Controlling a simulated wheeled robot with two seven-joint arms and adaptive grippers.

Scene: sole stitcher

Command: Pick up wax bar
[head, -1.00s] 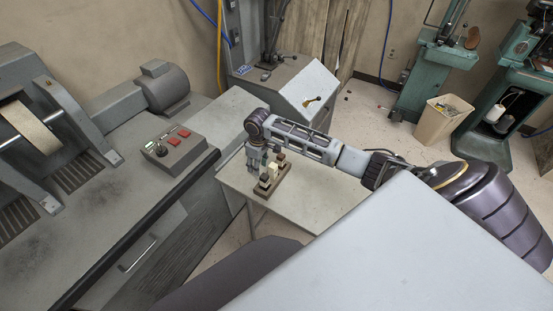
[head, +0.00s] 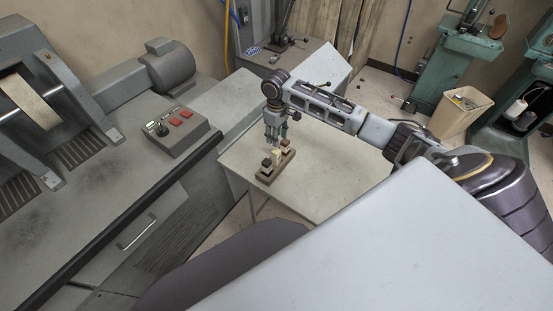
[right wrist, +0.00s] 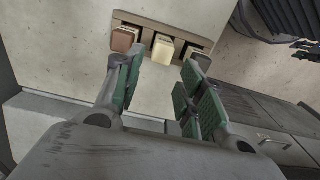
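A small brown holder (head: 264,179) on the light table carries wax bars. In the right wrist view, the holder (right wrist: 150,20) has a brown bar (right wrist: 124,38), a cream bar (right wrist: 162,50) and a dark bar (right wrist: 194,60) side by side. In the head view, the cream bar (head: 279,155) and the dark bar (head: 267,163) show; the brown one is partly behind my fingers. My right gripper (head: 276,143) is just above the holder, fingers pointing down. In the right wrist view, the gripper (right wrist: 162,78) is open and empty, with the cream bar beyond the gap between its green-padded fingers. My left gripper is out of view.
The light table (head: 320,180) is otherwise clear. A grey bench with a button box (head: 176,131) and a grinding machine stands to its left. A grey cabinet (head: 310,60) stands behind, and a beige bin (head: 460,110) is on the floor at the right.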

